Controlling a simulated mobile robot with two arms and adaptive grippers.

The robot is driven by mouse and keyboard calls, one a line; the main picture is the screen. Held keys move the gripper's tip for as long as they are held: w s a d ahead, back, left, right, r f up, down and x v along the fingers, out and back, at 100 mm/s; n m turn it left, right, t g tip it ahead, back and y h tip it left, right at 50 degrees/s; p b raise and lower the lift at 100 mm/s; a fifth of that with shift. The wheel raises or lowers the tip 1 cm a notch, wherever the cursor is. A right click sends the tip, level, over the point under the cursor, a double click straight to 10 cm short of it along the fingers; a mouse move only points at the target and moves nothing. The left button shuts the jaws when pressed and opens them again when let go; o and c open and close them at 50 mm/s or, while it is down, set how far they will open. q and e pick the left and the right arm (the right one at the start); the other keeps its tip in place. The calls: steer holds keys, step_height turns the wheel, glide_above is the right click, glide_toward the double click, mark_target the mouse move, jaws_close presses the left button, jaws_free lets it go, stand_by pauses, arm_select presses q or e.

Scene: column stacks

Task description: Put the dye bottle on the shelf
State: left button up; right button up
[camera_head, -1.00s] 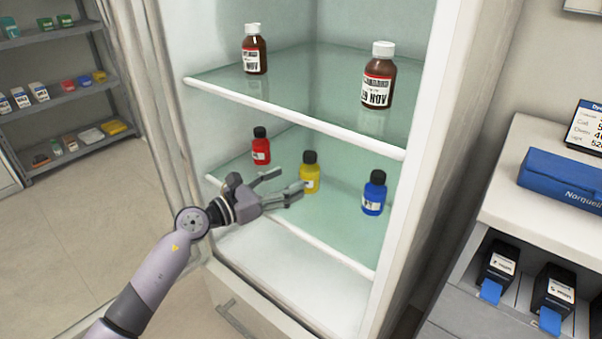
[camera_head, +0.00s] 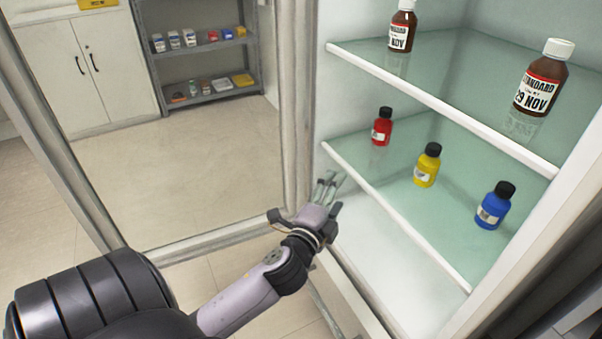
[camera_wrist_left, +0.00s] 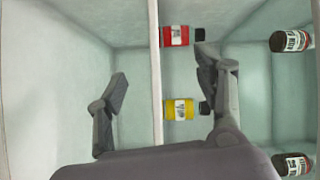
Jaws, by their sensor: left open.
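Three small dye bottles with black caps stand upright on the lower glass shelf (camera_head: 366,169) of an open cabinet: red (camera_head: 381,131), yellow (camera_head: 426,169) and blue (camera_head: 491,209). My left gripper (camera_head: 331,183) is open and empty at the front edge of that shelf, left of the yellow bottle and apart from it. In the left wrist view, the gripper (camera_wrist_left: 162,82) has its fingers spread. The yellow bottle (camera_wrist_left: 180,109) and red bottle (camera_wrist_left: 176,36) appear sideways beyond them. The blue bottle is not visible there. My right gripper is not in view.
Brown labelled bottles (camera_head: 401,31) (camera_head: 540,84) stand on the upper glass shelf (camera_head: 455,75). The cabinet floor (camera_head: 375,255) below is bare. The open glass door (camera_head: 165,150) is left of my arm. A grey rack (camera_head: 205,60) stands behind it.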

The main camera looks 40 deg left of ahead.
arm_select(q)
steer(key=s+d+f+n+g, duration=0.3)
steer(key=s+f+n+g, duration=0.4)
steer(key=s+f, duration=0.3)
steer(key=s+d+f+n+g+h, duration=0.2)
steer(key=s+d+f+g, duration=0.1)
steer(key=s, duration=0.4)
steer(key=s+d+f+n+g+h, duration=0.2)
steer(key=s+d+f+g, duration=0.1)
steer(key=s+d, duration=0.3)
steer(key=shift+s+f, duration=0.6)
steer(key=shift+f, duration=0.15)
steer(key=shift+c, duration=0.4)
